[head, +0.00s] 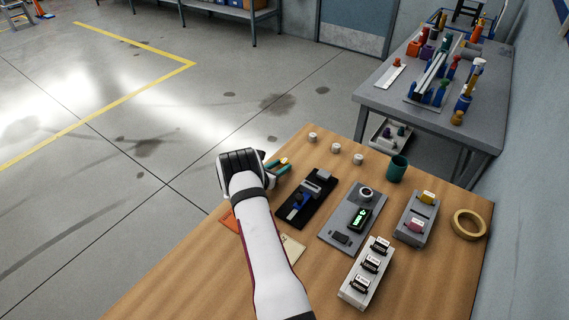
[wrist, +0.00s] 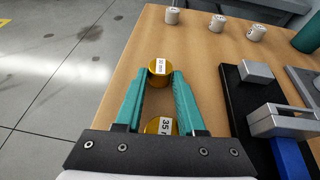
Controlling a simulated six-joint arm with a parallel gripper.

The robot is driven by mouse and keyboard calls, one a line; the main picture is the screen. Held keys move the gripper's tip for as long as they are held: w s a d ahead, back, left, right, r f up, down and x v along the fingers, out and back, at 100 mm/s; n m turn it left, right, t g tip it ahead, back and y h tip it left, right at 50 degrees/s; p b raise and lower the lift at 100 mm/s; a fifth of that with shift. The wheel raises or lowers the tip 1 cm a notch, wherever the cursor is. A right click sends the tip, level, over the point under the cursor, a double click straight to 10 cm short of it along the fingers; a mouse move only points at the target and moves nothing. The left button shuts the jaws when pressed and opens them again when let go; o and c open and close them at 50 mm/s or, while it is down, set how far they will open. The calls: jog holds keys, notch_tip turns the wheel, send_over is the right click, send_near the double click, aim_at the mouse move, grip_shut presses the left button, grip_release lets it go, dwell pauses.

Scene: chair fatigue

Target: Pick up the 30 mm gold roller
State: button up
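My gripper (wrist: 157,78) has two teal fingers, apart from each other. A gold roller (wrist: 160,69) with a white label stands on the wooden table at the fingertips, between or just beyond them; its label is too small to read surely, and I cannot tell whether the fingers touch it. A second gold roller (wrist: 160,126), labelled 35, shows nearer the palm between the fingers and is partly hidden by the gripper body. In the head view my gripper (head: 278,167) is at the table's left edge, and its hand and arm hide most of both rollers.
Several pale small rollers (head: 336,148) stand along the far edge. A black fixture (head: 293,214) lies right of my gripper, with a grey plate fixture (head: 340,238) beyond. A teal cup (head: 397,168), a tape ring (head: 469,225) and a tray with black clips (head: 352,294) stand farther right.

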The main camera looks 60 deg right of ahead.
grip_shut()
